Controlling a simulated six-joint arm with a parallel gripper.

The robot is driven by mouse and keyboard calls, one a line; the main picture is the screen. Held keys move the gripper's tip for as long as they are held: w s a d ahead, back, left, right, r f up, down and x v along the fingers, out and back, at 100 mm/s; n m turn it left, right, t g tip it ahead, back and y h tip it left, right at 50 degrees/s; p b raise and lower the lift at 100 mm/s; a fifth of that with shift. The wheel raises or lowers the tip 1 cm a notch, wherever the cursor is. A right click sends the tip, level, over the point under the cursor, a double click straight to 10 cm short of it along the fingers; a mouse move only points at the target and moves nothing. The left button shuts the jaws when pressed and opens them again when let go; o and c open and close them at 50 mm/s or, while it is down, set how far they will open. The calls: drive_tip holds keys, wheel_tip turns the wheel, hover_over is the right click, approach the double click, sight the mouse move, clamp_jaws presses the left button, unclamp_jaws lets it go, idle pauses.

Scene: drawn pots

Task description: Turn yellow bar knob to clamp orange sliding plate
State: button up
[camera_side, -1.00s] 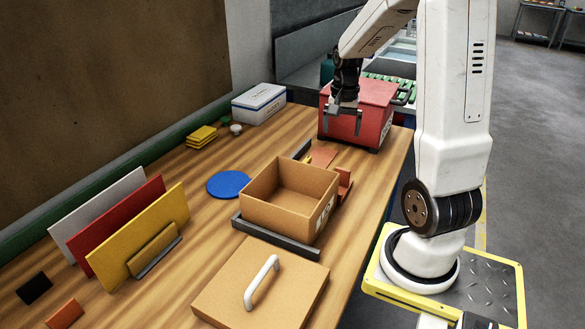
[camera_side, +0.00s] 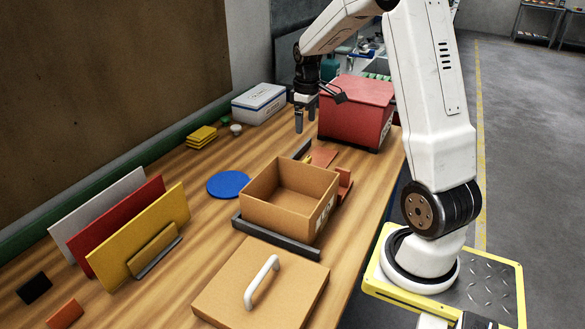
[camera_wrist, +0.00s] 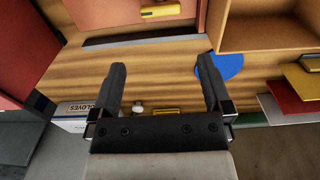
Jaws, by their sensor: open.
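The orange sliding plate (camera_wrist: 105,14) lies at the top of the wrist view, cut off by the frame edge. The yellow bar knob (camera_wrist: 160,11) sits on it, lying roughly crosswise in that view. In the side view the orange plate (camera_side: 323,157) shows behind the cardboard box; the knob is too small to make out clearly there. My gripper (camera_side: 305,118) is open and empty, pointing down above the table, left of the red box and apart from plate and knob. In the wrist view my gripper's two fingers (camera_wrist: 161,64) stand wide apart with bare wood between them.
An open cardboard box (camera_side: 288,208) stands in front of the plate, with a dark rail (camera_side: 276,238) along its near side. The red box (camera_side: 357,108) stands behind right. A blue disc (camera_side: 228,184) lies left, and a white glove box (camera_side: 259,103) stands at the back.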

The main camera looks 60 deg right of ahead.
hover_over(305, 160)
wheel_tip(305, 160, down, 5)
drive_tip(key=shift+s+r, duration=0.1)
drive_tip(key=shift+r, duration=0.1)
drive_tip(key=shift+f, duration=0.1)
drive_tip(key=shift+f, duration=3.8)
drive_tip(key=c, duration=0.9)
